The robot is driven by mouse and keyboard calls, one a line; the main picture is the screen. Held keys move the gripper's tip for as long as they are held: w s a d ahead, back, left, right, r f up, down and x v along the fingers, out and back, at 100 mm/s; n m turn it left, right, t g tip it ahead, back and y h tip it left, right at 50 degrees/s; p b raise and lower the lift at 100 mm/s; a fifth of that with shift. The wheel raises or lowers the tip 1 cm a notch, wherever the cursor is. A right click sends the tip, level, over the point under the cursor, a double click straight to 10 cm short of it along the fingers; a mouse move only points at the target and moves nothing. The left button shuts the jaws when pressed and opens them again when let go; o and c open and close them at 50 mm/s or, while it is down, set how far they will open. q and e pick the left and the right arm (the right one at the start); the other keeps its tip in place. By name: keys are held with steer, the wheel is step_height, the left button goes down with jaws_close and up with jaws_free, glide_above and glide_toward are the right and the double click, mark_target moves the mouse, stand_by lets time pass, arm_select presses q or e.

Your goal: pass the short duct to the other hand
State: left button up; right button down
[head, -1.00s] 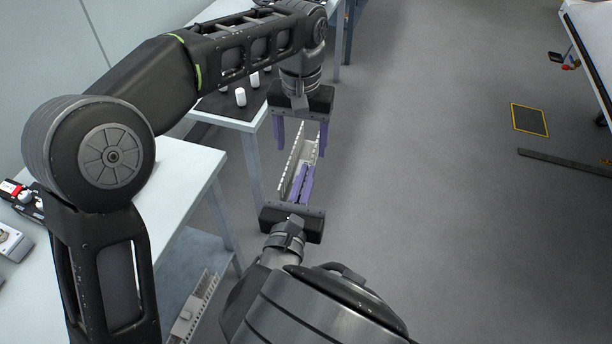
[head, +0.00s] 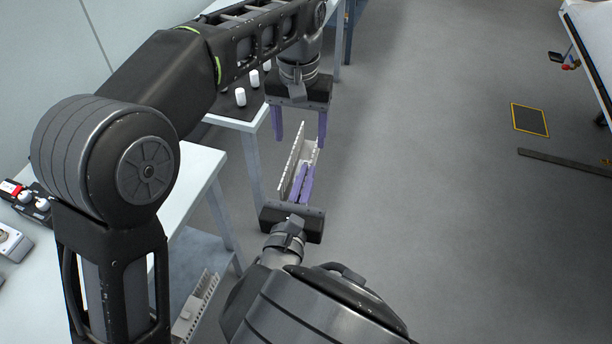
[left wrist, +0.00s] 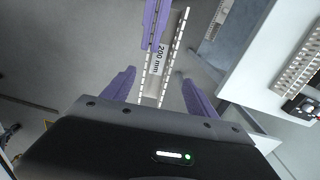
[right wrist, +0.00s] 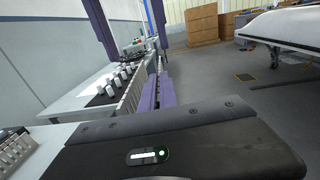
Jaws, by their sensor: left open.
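The short duct (head: 291,162) is a light, slotted channel held in the air, with a "200 mm" label that shows in the left wrist view (left wrist: 158,62). My right gripper (head: 303,183) is shut on the near part of the duct; its purple fingers lie close together along one side wall. My left gripper (head: 300,127) is open and empty at the far end of the duct, its two fingers spread to either side. In the left wrist view a gap shows between each left finger and the duct. The right wrist view also shows the duct (right wrist: 131,98).
A white table (head: 180,190) stands on the left, with white cylinders (head: 240,97) on a dark mat farther back. Another slotted duct piece (head: 197,303) lies low at the lower left. The grey floor (head: 430,200) on the right is largely open.

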arm_select(q)
steer(key=w+a+f+n+t, duration=0.2)
steer(key=w+a+f, duration=0.3)
steer(key=w+a, duration=0.6)
steer(key=s+a+f, duration=0.1)
steer(key=a+f, duration=0.2)
steer(key=f, duration=1.1)
steer(key=s+d+f+g+h, duration=0.1)
steer(key=s+d+f+h, duration=0.15)
steer(key=s+f, duration=1.45)
steer(key=s+d+f+n+h, duration=0.1)
steer(key=s+d+f, duration=0.1)
steer(key=s, duration=0.7)
steer(key=s+d+f+n, duration=0.1)
steer(key=s+d+f, duration=0.1)
steer(key=s+d, duration=0.3)
steer(key=s, duration=0.4)
steer(key=shift+f+g+h, duration=0.3)
steer(key=shift+f+h, duration=0.05)
